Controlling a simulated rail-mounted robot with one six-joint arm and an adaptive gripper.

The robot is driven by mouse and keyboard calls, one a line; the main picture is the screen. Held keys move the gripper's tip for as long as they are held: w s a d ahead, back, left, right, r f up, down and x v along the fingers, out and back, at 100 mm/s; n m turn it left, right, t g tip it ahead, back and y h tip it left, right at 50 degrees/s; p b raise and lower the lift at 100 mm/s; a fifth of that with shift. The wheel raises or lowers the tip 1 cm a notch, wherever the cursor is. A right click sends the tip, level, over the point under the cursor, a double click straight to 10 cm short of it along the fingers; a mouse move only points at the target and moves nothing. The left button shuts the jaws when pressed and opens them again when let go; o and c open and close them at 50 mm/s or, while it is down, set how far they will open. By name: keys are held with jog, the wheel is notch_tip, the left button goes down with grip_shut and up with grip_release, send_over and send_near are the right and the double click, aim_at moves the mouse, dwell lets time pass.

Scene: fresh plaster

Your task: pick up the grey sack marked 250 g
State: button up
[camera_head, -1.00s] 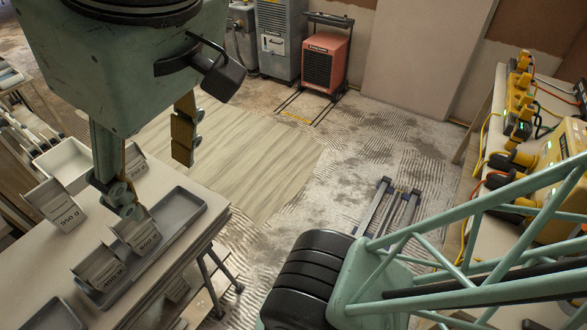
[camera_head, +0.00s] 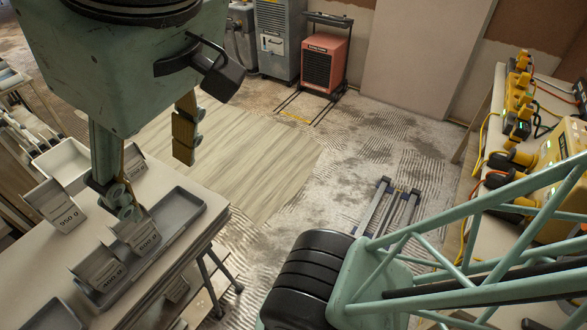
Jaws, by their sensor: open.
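My gripper (camera_head: 152,172) is open above the table on the left, its two fingers wide apart with nothing between them. Several small pale grey packs with printed weights stand on the table. One reads about 950 g (camera_head: 56,205), one about 400 g (camera_head: 98,268) and one about 600 g (camera_head: 138,234). The left finger hangs over the 600 g pack and partly covers it; I cannot tell whether they touch. Another pack (camera_head: 134,160) behind that finger is mostly hidden and its marking is unreadable. I cannot make out a 250 g marking on any pack.
A long grey tray (camera_head: 186,211) lies along the table's right side, under the front packs. A white tray (camera_head: 62,160) sits at the table's back. A workbench with yellow tools (camera_head: 560,160) is at the right. A red machine (camera_head: 323,63) stands at the back; the middle floor is fairly clear.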

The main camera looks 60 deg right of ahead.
jog(key=shift+s+f, duration=0.1)
